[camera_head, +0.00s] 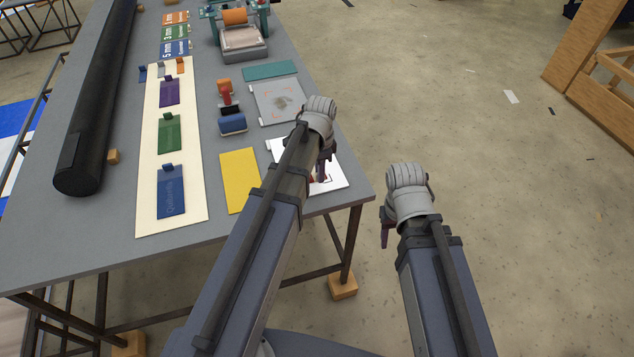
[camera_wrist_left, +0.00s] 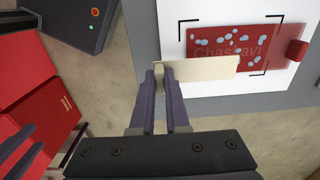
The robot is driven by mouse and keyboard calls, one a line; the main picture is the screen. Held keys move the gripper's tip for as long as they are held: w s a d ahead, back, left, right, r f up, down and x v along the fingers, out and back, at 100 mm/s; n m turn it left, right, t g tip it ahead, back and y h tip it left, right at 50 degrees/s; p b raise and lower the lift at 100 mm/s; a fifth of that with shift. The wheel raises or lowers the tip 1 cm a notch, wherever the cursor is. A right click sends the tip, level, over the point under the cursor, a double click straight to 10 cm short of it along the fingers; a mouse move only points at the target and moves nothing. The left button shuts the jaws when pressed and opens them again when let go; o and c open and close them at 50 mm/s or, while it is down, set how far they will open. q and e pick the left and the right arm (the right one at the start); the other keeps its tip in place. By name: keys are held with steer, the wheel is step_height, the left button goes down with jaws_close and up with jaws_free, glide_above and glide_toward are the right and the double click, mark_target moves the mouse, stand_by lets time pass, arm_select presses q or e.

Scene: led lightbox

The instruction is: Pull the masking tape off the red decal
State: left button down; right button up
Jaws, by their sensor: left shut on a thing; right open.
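The red decal (camera_wrist_left: 240,45) lies on a white sheet (camera_wrist_left: 185,100) between black corner marks in the left wrist view. It has faint lettering, pale blue spots and a red tab (camera_wrist_left: 297,50) at its right end. A cream strip of masking tape (camera_wrist_left: 210,68) overlaps its lower edge. My left gripper (camera_wrist_left: 162,80) is shut on the strip's left end; whether the rest still sticks is unclear. In the head view my left gripper (camera_head: 321,172) is over the white sheet (camera_head: 332,172) and hides most of the decal. My right gripper (camera_head: 385,228) is open, off the table's right edge.
A cream board (camera_head: 150,150) holds purple, green and blue decals. A black roll (camera_head: 90,130) lies at far left.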

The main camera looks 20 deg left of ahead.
arm_select(q)
steer(key=shift+w+a+r+p, duration=0.1)
steer(key=shift+w+r+p, duration=0.05)
steer(key=shift+r+p, duration=0.35)
steer(key=shift+w+a+r+p, duration=0.1)
steer(key=shift+r+p, duration=0.25)
steer(key=shift+r, duration=0.25)
steer(key=shift+r, duration=0.1)
step_height(320, 180, up, 6)
steer(key=p, duration=0.6)
step_height(320, 180, down, 10)
steer(key=b, duration=0.9)
steer(key=shift+r, duration=0.25)
